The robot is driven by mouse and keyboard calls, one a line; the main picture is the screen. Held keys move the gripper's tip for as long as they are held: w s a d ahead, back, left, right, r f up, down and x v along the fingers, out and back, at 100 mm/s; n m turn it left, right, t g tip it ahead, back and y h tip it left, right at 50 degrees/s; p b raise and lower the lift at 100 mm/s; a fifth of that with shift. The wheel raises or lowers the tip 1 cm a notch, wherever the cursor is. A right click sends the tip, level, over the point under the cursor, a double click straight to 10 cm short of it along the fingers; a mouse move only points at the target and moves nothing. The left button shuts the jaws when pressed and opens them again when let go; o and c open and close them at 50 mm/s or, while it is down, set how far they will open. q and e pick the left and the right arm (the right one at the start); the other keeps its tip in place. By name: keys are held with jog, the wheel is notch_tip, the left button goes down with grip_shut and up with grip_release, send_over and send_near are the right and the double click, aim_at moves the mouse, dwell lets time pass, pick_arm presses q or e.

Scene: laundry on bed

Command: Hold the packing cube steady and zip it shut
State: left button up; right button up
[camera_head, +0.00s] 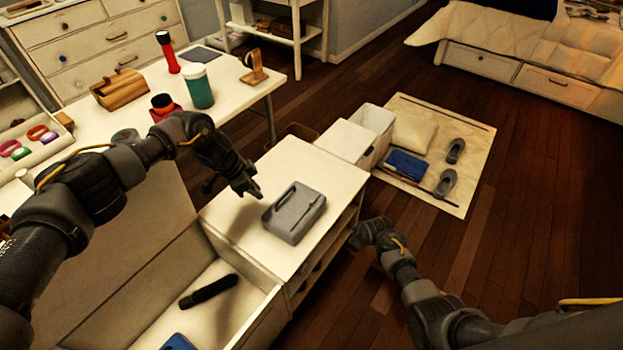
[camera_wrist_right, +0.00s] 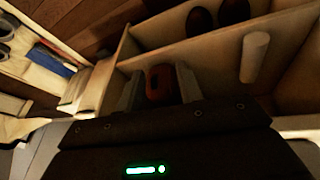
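The grey packing cube (camera_head: 294,212) lies flat on the white cabinet top (camera_head: 330,180), with a raised outline on its upper face. My left gripper (camera_head: 250,190) hangs over the cabinet top just left of the cube, apart from it. Its fingers are too small and dark to tell how far they are apart. My right gripper (camera_head: 364,234) is beyond the cabinet's right edge, beside the open shelves and apart from the cube. In the right wrist view its fingers (camera_wrist_right: 160,88) stand apart, with a red-brown item seen between them on the shelf side. The cube does not show in that view.
A white open bin (camera_head: 375,125) stands behind the cabinet. A mat (camera_head: 440,125) on the floor holds grey shoes and a blue cloth. A table (camera_head: 235,90) with a green cup and red bottle is at the left. A black item (camera_head: 208,291) lies in the front tray.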

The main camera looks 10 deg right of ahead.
aim_at(275, 208)
jog(key=w+r, duration=0.4)
jog(key=w+a+r+n, duration=0.1)
jog(key=w+r, duration=0.3)
jog(key=w+a+r+n+t, duration=0.1)
jog(key=w+r, duration=0.3)
jog(key=shift+w+a+r+y, duration=0.1)
jog(key=shift+a+r+y, duration=0.2)
jog(key=shift+y, duration=0.1)
jog(key=a+r+n+g, duration=0.1)
jog(key=a+r, duration=0.1)
jog(key=a, duration=0.1)
jog(key=w+a+r+n+g+y, duration=0.1)
jog(key=a+r+n, duration=0.1)
jog(key=a+r, duration=0.1)
jog(key=a+r+n, duration=0.2)
jog(key=a, duration=0.2)
jog(key=shift+w+a+r+g, duration=0.2)
jog(key=shift+r+g, duration=0.1)
jog(key=shift+g, duration=0.1)
pick_arm(q)
jog(key=x, duration=1)
jog(key=shift+s+a+f, duration=0.1)
jog(key=shift+f, duration=0.3)
pick_arm(e)
jog(key=s+a+r+n+g+h, duration=0.2)
jog(key=s+r+n, duration=0.3)
jog(key=n, duration=0.1)
jog(key=shift+s+g, duration=0.25)
jog(key=shift+g, duration=0.15)
